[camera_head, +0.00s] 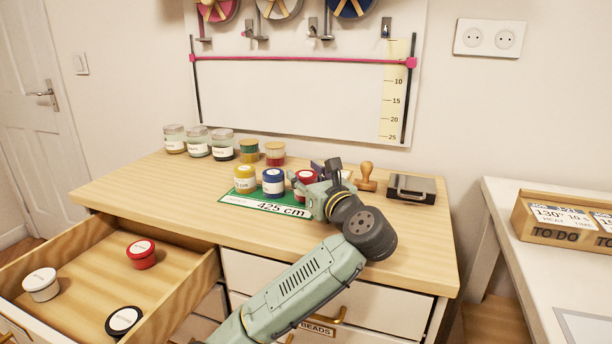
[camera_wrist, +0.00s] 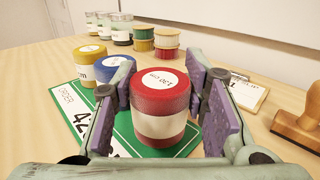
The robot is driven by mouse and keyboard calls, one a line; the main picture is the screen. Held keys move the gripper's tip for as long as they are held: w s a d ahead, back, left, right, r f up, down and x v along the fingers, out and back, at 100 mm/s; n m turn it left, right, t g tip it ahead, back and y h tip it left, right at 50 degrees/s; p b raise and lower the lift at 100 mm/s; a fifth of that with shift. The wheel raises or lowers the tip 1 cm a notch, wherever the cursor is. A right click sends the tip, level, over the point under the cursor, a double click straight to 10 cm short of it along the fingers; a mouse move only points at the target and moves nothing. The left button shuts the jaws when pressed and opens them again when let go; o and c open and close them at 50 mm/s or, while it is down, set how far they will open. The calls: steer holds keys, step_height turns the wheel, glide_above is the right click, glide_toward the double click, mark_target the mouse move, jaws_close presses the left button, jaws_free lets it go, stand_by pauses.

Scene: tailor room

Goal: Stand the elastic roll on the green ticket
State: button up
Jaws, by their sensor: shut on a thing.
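The green ticket (camera_head: 231,199) lies on the wooden dresser top and reads 425 cm; its green edge also shows in the wrist view (camera_wrist: 124,132). A yellow roll (camera_head: 245,181) and a blue roll (camera_head: 272,184) stand upright on it in a row. A red elastic roll (camera_head: 305,179) with a white band and a labelled top stands upright at the row's right end. In the wrist view the red roll (camera_wrist: 160,101) appears over the ticket; its base contact is hard to see. My gripper (camera_wrist: 162,92) is shut on it, a purple pad at each side.
A wooden stamp (camera_head: 366,178) and a dark box (camera_head: 411,189) stand right of my gripper. Small spools (camera_head: 249,151) and several jars (camera_head: 198,142) stand behind. A clipboard (camera_wrist: 246,92) lies nearby. The open drawer (camera_head: 95,268) holds red, white and black rolls.

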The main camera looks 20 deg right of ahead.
mark_target(310, 182)
steer(key=shift+f+b, duration=0.4)
steer(key=shift+f, duration=0.55)
steer(key=o, duration=1.3)
steer(key=shift+s, duration=0.1)
steer(key=shift+s+d, duration=0.1)
steer(key=shift+s, duration=0.4)
steer(key=s, duration=0.4)
steer(key=s+d+r, duration=0.1)
steer(key=s, duration=0.1)
steer(key=shift+s+r, duration=0.2)
steer(key=shift+s, duration=0.3)
